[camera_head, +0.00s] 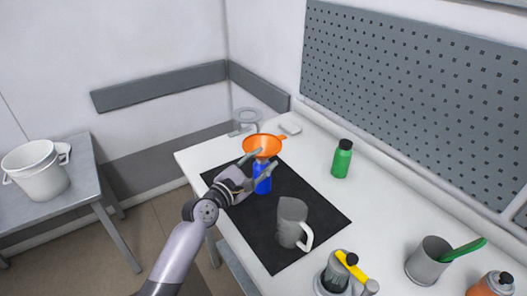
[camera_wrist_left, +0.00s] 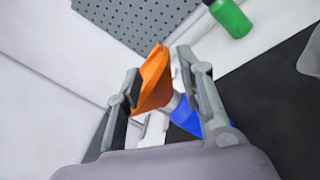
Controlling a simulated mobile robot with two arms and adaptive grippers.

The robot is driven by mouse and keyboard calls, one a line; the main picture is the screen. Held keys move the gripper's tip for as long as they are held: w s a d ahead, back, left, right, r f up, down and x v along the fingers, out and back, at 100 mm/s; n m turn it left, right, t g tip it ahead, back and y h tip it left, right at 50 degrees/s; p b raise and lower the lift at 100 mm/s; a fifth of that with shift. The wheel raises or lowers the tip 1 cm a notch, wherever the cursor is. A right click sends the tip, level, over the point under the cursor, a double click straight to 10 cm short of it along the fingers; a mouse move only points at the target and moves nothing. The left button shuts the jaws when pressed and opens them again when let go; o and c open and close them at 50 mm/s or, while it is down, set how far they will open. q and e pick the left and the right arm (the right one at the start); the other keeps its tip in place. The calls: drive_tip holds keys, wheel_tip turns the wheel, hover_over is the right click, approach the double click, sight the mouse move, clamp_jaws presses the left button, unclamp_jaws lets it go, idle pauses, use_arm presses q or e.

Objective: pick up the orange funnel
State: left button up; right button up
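The orange funnel (camera_head: 262,145) sits with its wide mouth up at the top of a blue bottle (camera_head: 262,184), on the black mat (camera_head: 325,217). My left gripper (camera_head: 262,164) is at the funnel, just below its rim. In the left wrist view the funnel (camera_wrist_left: 152,80) shows between the two open fingers of the left gripper (camera_wrist_left: 158,78), with the blue bottle (camera_wrist_left: 184,116) beyond. I cannot tell whether either finger touches the funnel. The funnel's spout is mostly hidden by the gripper. My right gripper is not in view.
A grey pitcher (camera_head: 291,222) stands on the mat close to the left arm. A green bottle (camera_head: 341,160) stands to the right.

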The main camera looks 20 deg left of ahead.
sight(281, 146)
use_arm(q)
drive_tip(key=x, duration=0.8)
drive_tip(key=shift+w+d, duration=0.15)
drive_tip(key=shift+w, duration=0.1)
drive_tip(key=shift+s, duration=0.1)
drive_tip(key=shift+c, duration=0.2)
clamp_jaws()
